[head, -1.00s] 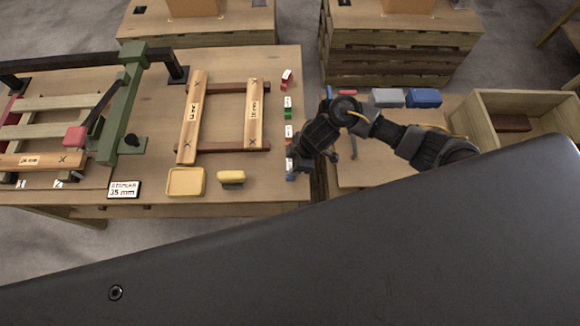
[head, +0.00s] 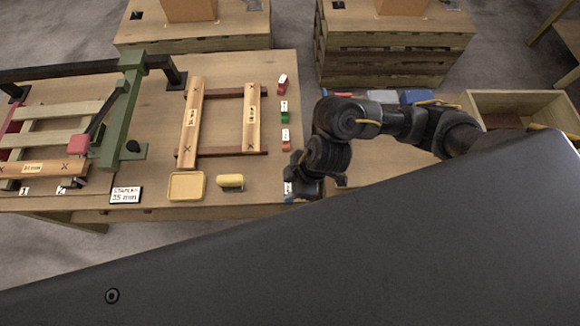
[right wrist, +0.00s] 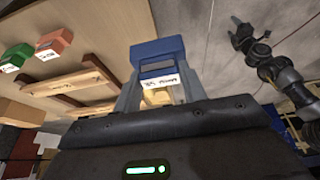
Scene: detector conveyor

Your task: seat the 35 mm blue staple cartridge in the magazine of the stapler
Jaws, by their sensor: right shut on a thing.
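The blue staple cartridge (right wrist: 158,50) with a white label is held between the jaws of my right gripper (right wrist: 160,88) in the right wrist view. In the head view the right gripper (head: 293,190) is low at the table's right edge, with a bit of blue cartridge (head: 288,188) showing beside it. The magazine opening cannot be made out. A small dark gripper (right wrist: 243,38), apparently my left, shows in the right wrist view; its jaws are unclear.
Red (head: 282,83), green (head: 284,111) and orange (head: 286,140) cartridges stand in a row along the right edge. A wooden frame (head: 190,122), a yellow tray (head: 187,187), a yellow block (head: 230,181) and a 35 mm sign (head: 125,195) lie between gripper and stapler.

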